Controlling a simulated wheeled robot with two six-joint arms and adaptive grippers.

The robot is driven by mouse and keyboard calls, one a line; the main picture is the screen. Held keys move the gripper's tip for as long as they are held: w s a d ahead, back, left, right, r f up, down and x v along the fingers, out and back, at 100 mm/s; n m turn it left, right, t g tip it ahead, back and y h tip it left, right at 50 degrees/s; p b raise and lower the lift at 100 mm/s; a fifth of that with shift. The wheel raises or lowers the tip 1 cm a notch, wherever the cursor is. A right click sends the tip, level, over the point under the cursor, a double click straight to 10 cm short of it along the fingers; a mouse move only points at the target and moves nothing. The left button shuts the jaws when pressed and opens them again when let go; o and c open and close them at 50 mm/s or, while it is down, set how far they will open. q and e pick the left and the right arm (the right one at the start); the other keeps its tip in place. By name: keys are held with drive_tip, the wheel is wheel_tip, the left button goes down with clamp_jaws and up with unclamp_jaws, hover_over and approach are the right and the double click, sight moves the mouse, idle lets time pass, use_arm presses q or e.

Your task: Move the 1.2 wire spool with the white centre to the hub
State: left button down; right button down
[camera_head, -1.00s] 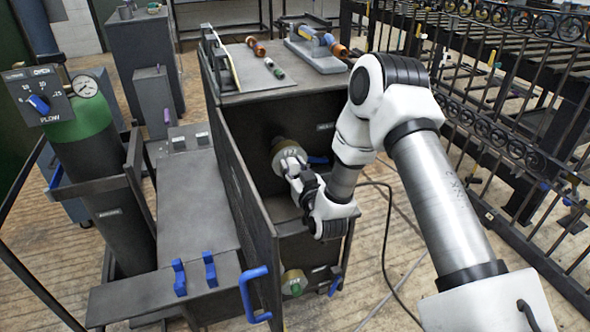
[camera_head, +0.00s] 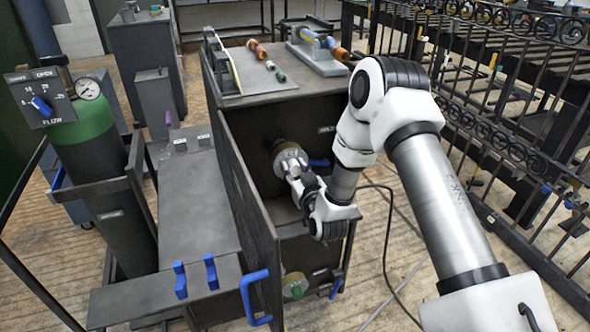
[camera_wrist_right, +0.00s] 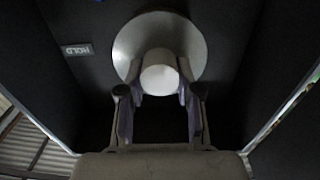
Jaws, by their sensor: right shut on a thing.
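The wire spool with the white centre (camera_head: 282,149) is inside the upper bay of the dark open cabinet, at its back wall. In the right wrist view its pale round flange and white centre (camera_wrist_right: 158,72) face the camera. My right gripper (camera_head: 296,176) reaches in from the right. Its two fingers (camera_wrist_right: 160,98) are closed on either side of the white centre. Whether the spool's back touches the wall or sits on a peg is hidden. A hub is not clearly identifiable. My left gripper is out of view.
A spool with a green centre (camera_head: 296,288) sits in the lower bay. The open cabinet door (camera_head: 240,190) with a blue handle (camera_head: 255,297) stands close left of my gripper. A HOLD label (camera_wrist_right: 77,49) is beside the spool. Small coloured items and a grey fixture (camera_head: 318,57) occupy the cabinet top.

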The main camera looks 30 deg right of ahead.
sight(290, 160)
drive_tip(key=shift+x, duration=1.05)
idle(0.4)
drive_tip(key=shift+w+r, duration=0.1)
drive_tip(key=shift+w, duration=0.2)
drive_tip(key=shift+w+d, duration=0.2)
drive_tip(key=shift+w, duration=0.45)
idle(1.3)
drive_tip(key=c, duration=0.6)
unclamp_jaws()
drive_tip(key=shift+s, duration=0.1)
drive_tip(key=o, duration=0.5)
drive_tip(key=shift+o, duration=0.2)
